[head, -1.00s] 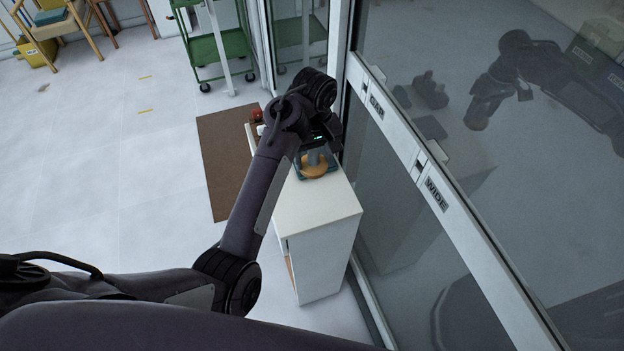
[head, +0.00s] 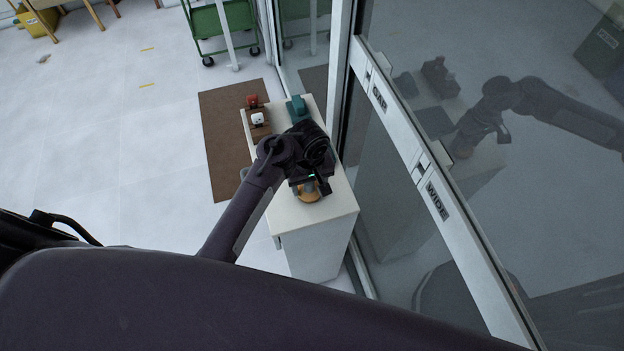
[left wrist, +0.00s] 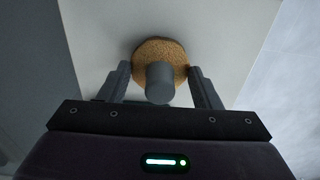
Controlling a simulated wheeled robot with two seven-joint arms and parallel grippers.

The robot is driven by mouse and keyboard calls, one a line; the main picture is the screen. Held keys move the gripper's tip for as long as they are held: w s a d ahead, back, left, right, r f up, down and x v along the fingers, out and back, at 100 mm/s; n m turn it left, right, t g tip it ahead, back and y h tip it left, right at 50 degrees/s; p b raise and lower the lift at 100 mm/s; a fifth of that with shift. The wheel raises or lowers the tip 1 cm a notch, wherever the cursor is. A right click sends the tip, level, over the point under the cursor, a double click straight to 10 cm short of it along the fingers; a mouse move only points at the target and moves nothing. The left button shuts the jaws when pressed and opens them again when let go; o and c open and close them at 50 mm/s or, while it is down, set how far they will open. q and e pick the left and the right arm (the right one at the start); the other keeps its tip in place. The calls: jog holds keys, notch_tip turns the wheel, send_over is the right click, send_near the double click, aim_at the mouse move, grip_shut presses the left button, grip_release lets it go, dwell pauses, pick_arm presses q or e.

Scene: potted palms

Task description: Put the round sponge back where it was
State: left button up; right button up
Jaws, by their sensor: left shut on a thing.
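The round sponge (head: 307,192) is a tan disc with a grey knob, which shows in the left wrist view (left wrist: 160,52). My left gripper (head: 312,188) is shut on it, with one finger on each side of the disc. The sponge is over the bare near part of the white cabinet top (head: 325,212). I cannot tell whether it touches the top. A green edge shows just past the gripper in the left wrist view (left wrist: 98,100); most of that thing is hidden. My right gripper is not in view.
A teal block (head: 297,108) and a brown holder with a red piece (head: 252,101) and a white piece (head: 258,119) stand at the cabinet's far end. A glass panel with a white rail (head: 400,125) runs close along the right. A brown mat (head: 222,130) lies left.

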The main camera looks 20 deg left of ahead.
pick_arm(q)
jog(key=o, duration=0.4)
jog(key=shift+s, duration=0.15)
jog(key=shift+o, duration=1.2)
jog(key=shift+s, duration=0.15)
jog(key=shift+o, duration=1.2)
jog(key=shift+s+a, duration=0.1)
jog(key=shift+w+r, duration=0.2)
notch_tip(320, 180, up, 12)
jog(key=shift+f, duration=0.15)
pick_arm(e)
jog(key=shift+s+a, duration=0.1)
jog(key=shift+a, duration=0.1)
pick_arm(q)
jog(key=shift+s+f, duration=0.1)
jog(key=shift+s, duration=0.05)
